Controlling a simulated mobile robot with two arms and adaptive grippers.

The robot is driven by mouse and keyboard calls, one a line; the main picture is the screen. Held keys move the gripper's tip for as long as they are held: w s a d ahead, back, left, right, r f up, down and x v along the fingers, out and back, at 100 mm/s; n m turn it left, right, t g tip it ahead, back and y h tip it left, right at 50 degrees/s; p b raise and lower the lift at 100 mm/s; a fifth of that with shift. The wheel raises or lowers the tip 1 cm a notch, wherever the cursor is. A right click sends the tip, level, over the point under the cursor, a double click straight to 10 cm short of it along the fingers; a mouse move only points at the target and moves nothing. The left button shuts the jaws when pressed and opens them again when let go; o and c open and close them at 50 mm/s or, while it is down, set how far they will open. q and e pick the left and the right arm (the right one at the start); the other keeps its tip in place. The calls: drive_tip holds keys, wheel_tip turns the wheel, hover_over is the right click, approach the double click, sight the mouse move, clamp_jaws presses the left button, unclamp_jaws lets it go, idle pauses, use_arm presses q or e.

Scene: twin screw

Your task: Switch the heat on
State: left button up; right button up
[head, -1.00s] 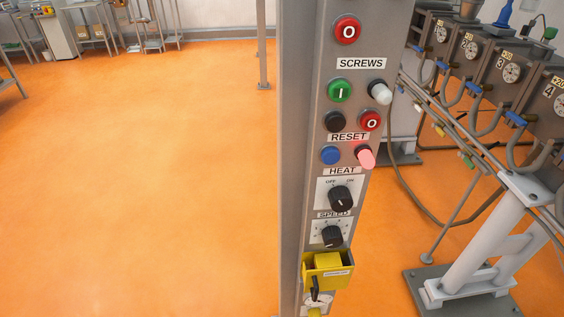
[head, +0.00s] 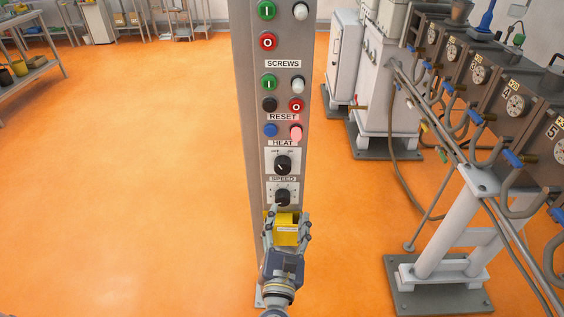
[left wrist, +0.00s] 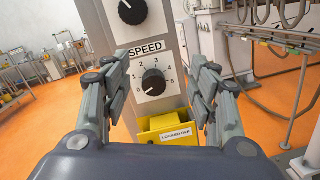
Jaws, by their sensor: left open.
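The black HEAT knob (head: 283,165) sits on a white plate marked OFF and ON on the grey control column (head: 254,120). In the left wrist view the HEAT knob (left wrist: 132,10) is cut by the top edge, and its white mark appears to lean up and left. The SPEED knob (head: 283,197) is just below it. My left gripper (head: 287,217) is open in front of the column, below the HEAT knob and around the level of the yellow box. In the left wrist view the open fingers (left wrist: 162,75) frame the SPEED dial, with nothing between them. My right gripper is not in view.
A yellow lockout box (head: 287,230) sticks out below the SPEED knob. Push buttons and lamps fill the column above, including a pink lamp (head: 296,132). The machine with dials (head: 480,75) stands to the right. Orange floor is clear to the left.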

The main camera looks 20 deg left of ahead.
sight(283, 170)
use_arm(q)
wheel_tip(283, 170, up, 7)
drive_tip(key=s+n+g+y, duration=0.1)
drive_tip(key=s+n, duration=0.1)
drive_tip(key=n, duration=0.6)
drive_tip(key=p+x, duration=0.1)
drive_tip(key=x, duration=0.2)
drive_tip(key=p+x, duration=0.1)
drive_tip(key=x, duration=0.3)
drive_tip(key=a+p+x, duration=0.1)
drive_tip(key=p+x, duration=0.1)
drive_tip(key=x, duration=0.2)
drive_tip(key=shift+r, duration=0.2)
drive_tip(key=c, duration=1.1)
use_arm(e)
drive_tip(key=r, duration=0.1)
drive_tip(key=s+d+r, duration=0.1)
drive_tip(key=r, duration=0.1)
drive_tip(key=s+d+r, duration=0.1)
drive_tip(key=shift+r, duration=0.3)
